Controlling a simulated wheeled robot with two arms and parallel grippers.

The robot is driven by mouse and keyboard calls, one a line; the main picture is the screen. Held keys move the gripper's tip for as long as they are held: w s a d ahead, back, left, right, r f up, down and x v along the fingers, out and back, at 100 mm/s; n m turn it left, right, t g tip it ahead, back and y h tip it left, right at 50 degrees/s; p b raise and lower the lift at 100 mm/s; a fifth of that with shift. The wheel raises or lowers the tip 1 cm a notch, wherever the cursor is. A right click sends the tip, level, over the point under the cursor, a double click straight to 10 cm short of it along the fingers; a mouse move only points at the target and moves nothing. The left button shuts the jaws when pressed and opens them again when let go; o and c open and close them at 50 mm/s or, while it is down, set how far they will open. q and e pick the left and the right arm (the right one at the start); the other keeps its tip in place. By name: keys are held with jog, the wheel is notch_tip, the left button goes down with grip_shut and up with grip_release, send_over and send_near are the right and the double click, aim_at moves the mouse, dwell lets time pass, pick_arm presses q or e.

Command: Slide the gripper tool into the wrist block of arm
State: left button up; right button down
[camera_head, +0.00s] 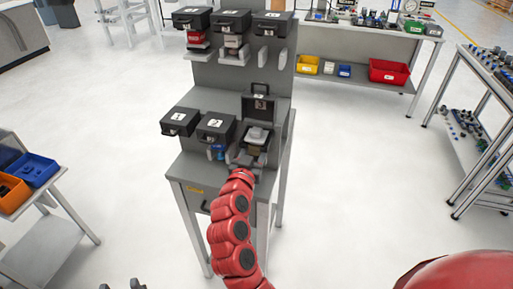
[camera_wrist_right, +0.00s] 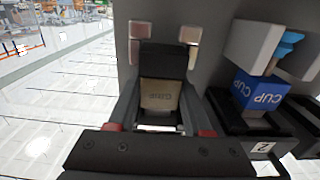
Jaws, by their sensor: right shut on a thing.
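The gripper tool is a beige block with printed letters (camera_wrist_right: 160,95), seen in the right wrist view between my right gripper's fingers (camera_wrist_right: 158,130). My left gripper (camera_head: 120,286) shows only dark, separated tips at the bottom edge, empty. I cannot make out the wrist block.
The grey stand (camera_head: 235,75) has two rows of numbered black boxes. A blue CUP tool (camera_wrist_right: 262,92) hangs beside the gripper tool. A bench with coloured bins (camera_head: 389,71) stands behind right. A cart with a blue bin (camera_head: 35,170) stands left. Open floor lies between.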

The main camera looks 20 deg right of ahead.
jog(key=shift+s+a, duration=0.15)
jog(key=shift+s, duration=0.05)
dwell(0.5)
jog(key=shift+s+a+r+b, duration=0.1)
jog(key=shift+s+a+b, duration=0.35)
jog(key=shift+s+b, duration=0.15)
dwell(0.4)
jog(key=shift+b, duration=0.45)
jog(key=shift+s, duration=0.1)
